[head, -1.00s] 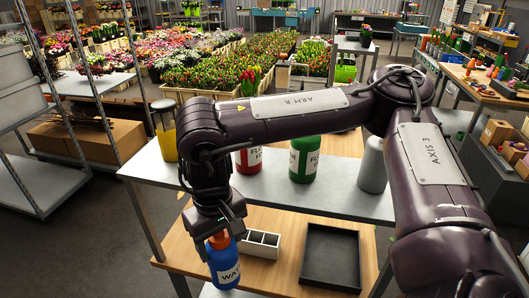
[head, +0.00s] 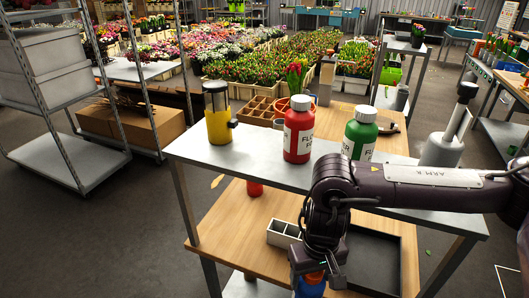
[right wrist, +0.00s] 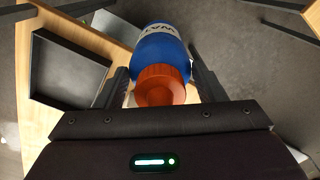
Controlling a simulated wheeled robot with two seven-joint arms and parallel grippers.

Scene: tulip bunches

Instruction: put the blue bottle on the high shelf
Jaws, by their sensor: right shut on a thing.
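The blue bottle (head: 310,290) has an orange-red cap and a white label. My right gripper (head: 318,268) is shut on it near the cap, in front of the lower wooden shelf, and mostly hides it in the head view. In the right wrist view the bottle (right wrist: 163,45) sits between the two fingers of the gripper (right wrist: 161,75), cap toward the camera. The high shelf (head: 235,160) is the grey metal top of the stand, above the bottle. My left gripper is not in view.
On the high shelf stand a yellow container (head: 217,115), a red bottle (head: 298,135), a green bottle (head: 360,135) and a grey bottle (head: 442,150). Free room shows left of the red bottle. The lower shelf (head: 225,225) holds a white divided box (head: 283,235) and a black tray (head: 375,265).

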